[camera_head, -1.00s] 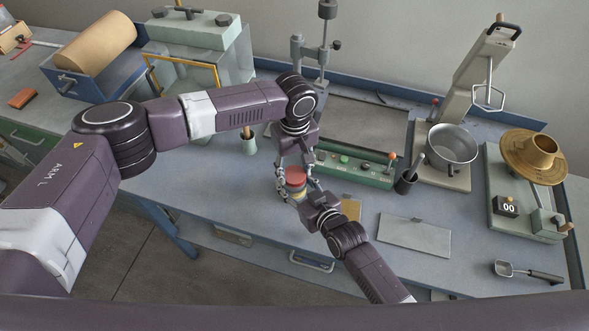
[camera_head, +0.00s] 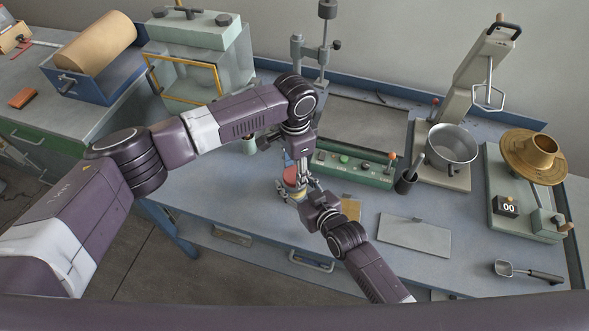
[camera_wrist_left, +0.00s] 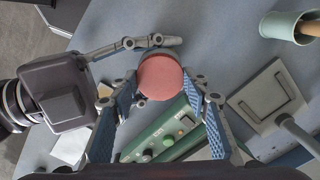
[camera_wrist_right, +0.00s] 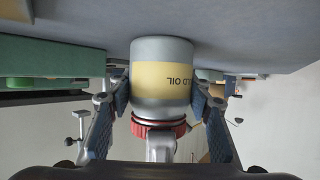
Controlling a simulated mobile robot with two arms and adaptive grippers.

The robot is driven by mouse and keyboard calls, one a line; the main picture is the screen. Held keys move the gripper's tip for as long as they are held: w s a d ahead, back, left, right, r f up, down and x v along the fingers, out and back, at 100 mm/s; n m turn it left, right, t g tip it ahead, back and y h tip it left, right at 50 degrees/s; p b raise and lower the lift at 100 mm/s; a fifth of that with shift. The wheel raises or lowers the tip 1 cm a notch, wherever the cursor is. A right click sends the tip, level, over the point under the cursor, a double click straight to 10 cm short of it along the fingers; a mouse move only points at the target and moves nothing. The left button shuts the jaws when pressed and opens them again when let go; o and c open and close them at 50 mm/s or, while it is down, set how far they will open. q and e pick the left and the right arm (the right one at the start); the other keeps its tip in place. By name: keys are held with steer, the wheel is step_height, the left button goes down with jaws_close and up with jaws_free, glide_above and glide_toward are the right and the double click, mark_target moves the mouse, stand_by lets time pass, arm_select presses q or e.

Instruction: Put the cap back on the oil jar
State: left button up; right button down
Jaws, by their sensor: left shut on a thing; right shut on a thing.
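The oil jar (camera_wrist_right: 161,75) is grey with a yellow label reading "LD OIL" and shows inverted in the right wrist view. My right gripper (camera_head: 301,192) is shut around the jar's body, with one finger on each side in its wrist view (camera_wrist_right: 162,98). The red cap (camera_wrist_left: 160,77) is at the jar's mouth; its rim also shows there in the right wrist view (camera_wrist_right: 178,129). My left gripper (camera_head: 291,167) is above the jar, shut on the cap from its sides. I cannot tell whether the cap is fully seated.
A green control panel (camera_head: 350,168) stands just behind the jar. A green cup (camera_head: 249,146) is to the left. A tan pad (camera_head: 350,208) and a grey plate (camera_head: 414,235) lie to the right.

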arm_select(q)
steer(key=m, duration=0.9)
steer(key=o, duration=1.4)
steer(key=shift+c, duration=0.2)
arm_select(e)
steer(key=c, duration=0.9)
jaws_free()
steer(key=shift+c, duration=0.2)
arm_select(q)
step_height(320, 180, up, 12)
arm_select(e)
steer(key=shift+s, duration=0.1)
steer(key=v, duration=1.2)
